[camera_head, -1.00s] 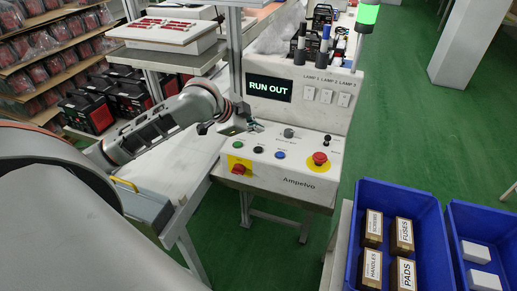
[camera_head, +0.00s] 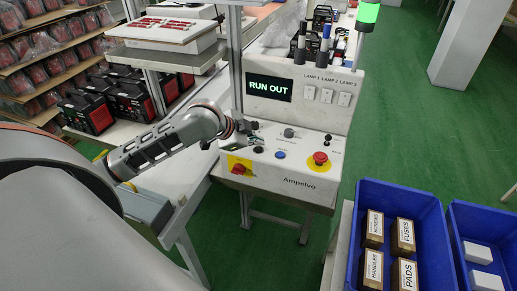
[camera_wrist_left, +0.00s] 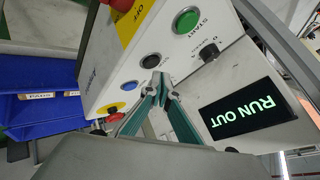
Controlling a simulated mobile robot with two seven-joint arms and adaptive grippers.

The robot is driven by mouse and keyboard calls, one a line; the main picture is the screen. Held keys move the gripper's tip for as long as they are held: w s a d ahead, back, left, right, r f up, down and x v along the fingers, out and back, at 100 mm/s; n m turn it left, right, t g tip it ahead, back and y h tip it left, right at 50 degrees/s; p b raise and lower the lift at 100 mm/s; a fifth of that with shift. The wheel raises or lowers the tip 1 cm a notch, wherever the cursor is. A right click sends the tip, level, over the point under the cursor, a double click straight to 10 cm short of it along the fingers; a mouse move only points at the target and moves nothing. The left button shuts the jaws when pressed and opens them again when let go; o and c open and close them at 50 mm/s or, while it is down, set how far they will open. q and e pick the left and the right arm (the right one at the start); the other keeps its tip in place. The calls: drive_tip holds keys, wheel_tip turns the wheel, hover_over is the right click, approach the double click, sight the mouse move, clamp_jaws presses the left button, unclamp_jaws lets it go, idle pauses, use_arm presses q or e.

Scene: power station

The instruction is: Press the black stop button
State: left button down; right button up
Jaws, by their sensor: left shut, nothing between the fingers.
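The black stop button (camera_head: 258,150) is on the sloped white control panel (camera_head: 312,188). In the left wrist view the black button (camera_wrist_left: 150,61) lies between the green START button (camera_wrist_left: 187,20) and the blue button (camera_wrist_left: 130,85). My left gripper (camera_head: 258,139) is shut and empty, its tips just behind the black button in the head view. In the left wrist view the gripper tips (camera_wrist_left: 161,80) are close to the black button; I cannot tell whether they touch it. The green button is hidden in the head view. My right gripper is not in view.
A red emergency stop (camera_head: 320,158) is on the panel's right, a red switch on yellow (camera_head: 238,168) at its left. A "RUN OUT" display (camera_head: 269,87) stands behind. A metal post (camera_head: 235,60) rises close to my left wrist. A blue crate (camera_head: 440,215) is at lower right.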

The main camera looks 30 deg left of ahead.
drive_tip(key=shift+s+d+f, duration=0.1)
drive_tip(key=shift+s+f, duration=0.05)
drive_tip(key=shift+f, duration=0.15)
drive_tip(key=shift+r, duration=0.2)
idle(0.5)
use_arm(q)
drive_tip(key=shift+f+p, duration=0.2)
drive_tip(key=shift+p, duration=0.1)
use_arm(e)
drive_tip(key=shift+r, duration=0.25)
use_arm(q)
drive_tip(key=shift+f, duration=0.25)
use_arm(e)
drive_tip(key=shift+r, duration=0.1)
use_arm(q)
drive_tip(key=shift+f, duration=0.45)
idle(0.3)
drive_tip(key=shift+r, duration=0.85)
